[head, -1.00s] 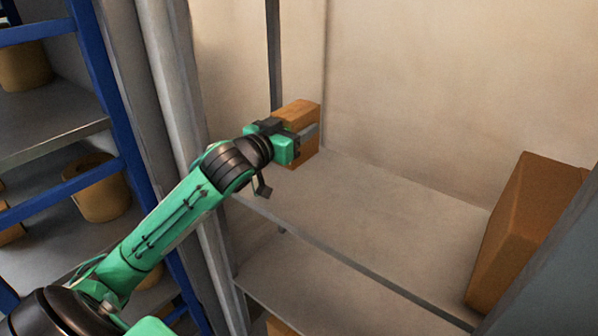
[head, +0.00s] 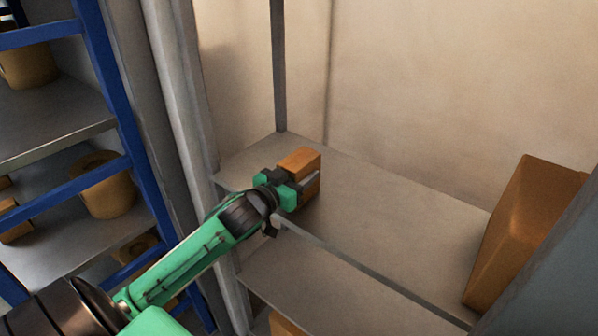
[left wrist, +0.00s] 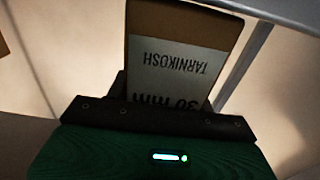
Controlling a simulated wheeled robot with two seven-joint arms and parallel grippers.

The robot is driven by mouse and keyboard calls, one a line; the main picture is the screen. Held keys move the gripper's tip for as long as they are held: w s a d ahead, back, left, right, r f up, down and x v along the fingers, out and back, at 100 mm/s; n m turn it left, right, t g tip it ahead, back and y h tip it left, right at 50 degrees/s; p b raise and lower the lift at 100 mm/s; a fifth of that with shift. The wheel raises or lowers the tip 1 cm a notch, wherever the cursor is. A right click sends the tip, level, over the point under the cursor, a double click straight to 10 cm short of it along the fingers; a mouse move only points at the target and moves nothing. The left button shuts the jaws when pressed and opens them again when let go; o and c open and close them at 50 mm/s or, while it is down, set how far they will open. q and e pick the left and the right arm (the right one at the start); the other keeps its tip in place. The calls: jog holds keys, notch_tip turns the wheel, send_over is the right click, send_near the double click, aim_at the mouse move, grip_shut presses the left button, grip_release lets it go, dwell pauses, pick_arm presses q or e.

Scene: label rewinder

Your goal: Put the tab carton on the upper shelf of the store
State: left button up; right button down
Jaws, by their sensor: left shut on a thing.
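The tab carton (head: 301,161) is a small brown box at the left end of the upper shelf (head: 390,215) of the store. My left gripper (head: 304,186) is shut on the carton, reaching in from the left over the shelf's front edge. The carton looks upright and low over the shelf; I cannot tell whether its bottom touches. In the left wrist view the carton (left wrist: 180,60) stands between the fingers, with a pale label reading "TARNIKOSH" and "30 mm" upside down. My right gripper is not in view.
A larger brown box (head: 520,230) stands at the right end of the upper shelf. A lower shelf (head: 300,285) lies beneath, with part of another box (head: 284,325). A blue-framed rack (head: 105,110) with brown rolls (head: 105,190) is at the left. The upper shelf's middle is clear.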

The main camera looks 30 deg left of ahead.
pick_arm(q)
jog(key=shift+f, duration=0.1)
jog(key=o, duration=1.1)
jog(key=shift+o, duration=0.2)
jog(key=shift+s, duration=0.35)
jog(key=s+a+b, duration=0.1)
jog(key=s+b, duration=0.2)
jog(key=s, duration=0.8)
jog(key=shift+s+b, duration=0.15)
jog(key=shift+b, duration=0.25)
